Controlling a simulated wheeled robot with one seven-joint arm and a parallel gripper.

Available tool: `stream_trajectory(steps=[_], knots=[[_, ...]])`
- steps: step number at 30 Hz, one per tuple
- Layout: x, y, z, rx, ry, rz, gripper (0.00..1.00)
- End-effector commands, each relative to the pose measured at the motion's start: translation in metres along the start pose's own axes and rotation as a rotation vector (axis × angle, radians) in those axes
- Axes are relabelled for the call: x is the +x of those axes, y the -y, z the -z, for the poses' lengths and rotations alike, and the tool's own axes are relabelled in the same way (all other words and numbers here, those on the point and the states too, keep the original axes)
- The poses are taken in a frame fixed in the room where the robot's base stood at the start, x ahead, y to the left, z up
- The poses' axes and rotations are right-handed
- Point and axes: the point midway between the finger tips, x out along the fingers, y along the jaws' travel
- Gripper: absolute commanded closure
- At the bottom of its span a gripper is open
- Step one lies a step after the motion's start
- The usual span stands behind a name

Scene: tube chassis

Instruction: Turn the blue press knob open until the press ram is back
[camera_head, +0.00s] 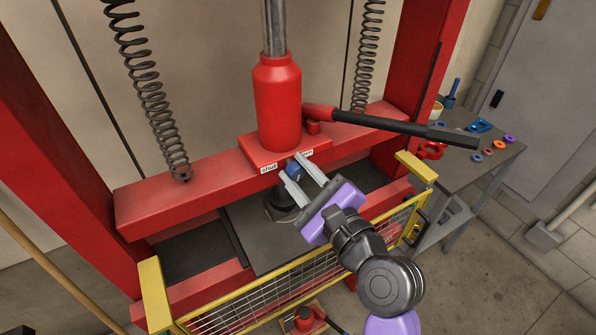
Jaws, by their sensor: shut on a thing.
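The blue press knob (293,171) sits at the front of the red jack base, just below two small white labels; the left one reads "shut" and the right one is partly hidden. My gripper (296,172) has its two pale fingers on either side of the knob and is shut on it. The purple gripper body (331,212) reaches in from the lower right. The red jack bottle (277,103) stands upright on the red crossbeam, with a grey steel ram (273,27) rising from its top. How far the ram is out is hard to judge.
A black pump handle (405,126) sticks out to the right above my gripper. A yellow-framed mesh guard (300,273) stands in front. Coil springs (155,100) hang on both sides. A grey side table (463,172) at the right holds small coloured parts.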

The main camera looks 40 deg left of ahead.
Motion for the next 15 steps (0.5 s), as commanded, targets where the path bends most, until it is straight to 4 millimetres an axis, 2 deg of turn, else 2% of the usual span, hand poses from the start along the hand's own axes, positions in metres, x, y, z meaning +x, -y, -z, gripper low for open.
stream_trajectory(steps=[15], knots=[[-0.0005, -0.0053, 0.0045, -0.49, -0.016, -0.009, 1.0]])
